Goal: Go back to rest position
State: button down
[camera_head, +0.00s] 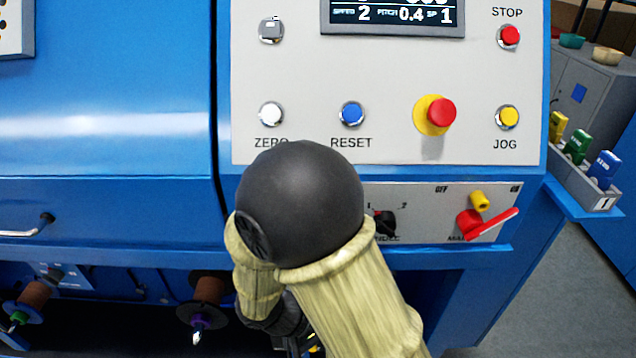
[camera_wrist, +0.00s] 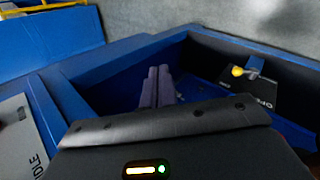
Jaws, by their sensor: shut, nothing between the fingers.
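My gripper (camera_wrist: 157,72) shows in the wrist view with its two grey fingers side by side, shut and empty. In the head view my arm, a dark round joint with beige-covered links, stands in front of the blue machine (camera_head: 110,100). It covers part of the lower switch panel (camera_head: 440,200). My gripper cannot be made out in the head view.
The control panel (camera_head: 390,90) has a red emergency button (camera_head: 441,112), a blue reset button (camera_head: 351,113) and a screen (camera_head: 392,14). A red switch handle (camera_head: 490,223) sticks out below. Spools (camera_head: 206,290) hang at lower left. A bin (camera_head: 590,190) with coloured items stands right. Floor shows at lower right.

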jog(key=w+d+r+m+y+p, duration=0.1)
jog(key=d+r+y+p, duration=0.1)
jog(key=r+p, duration=0.6)
jog(key=w+d+r+m+t+y+p, duration=0.1)
jog(key=d+r+y+p, duration=0.2)
jog(key=r, duration=1.1)
jog(key=w+d+r+m+y+p, duration=0.1)
jog(key=d+r+y+p, duration=0.2)
jog(key=d+r+p, duration=0.3)
notch_tip(320, 180, up, 5)
jog(key=p, duration=0.6)
jog(key=shift+w+d+p, duration=0.2)
jog(key=shift+p, duration=0.15)
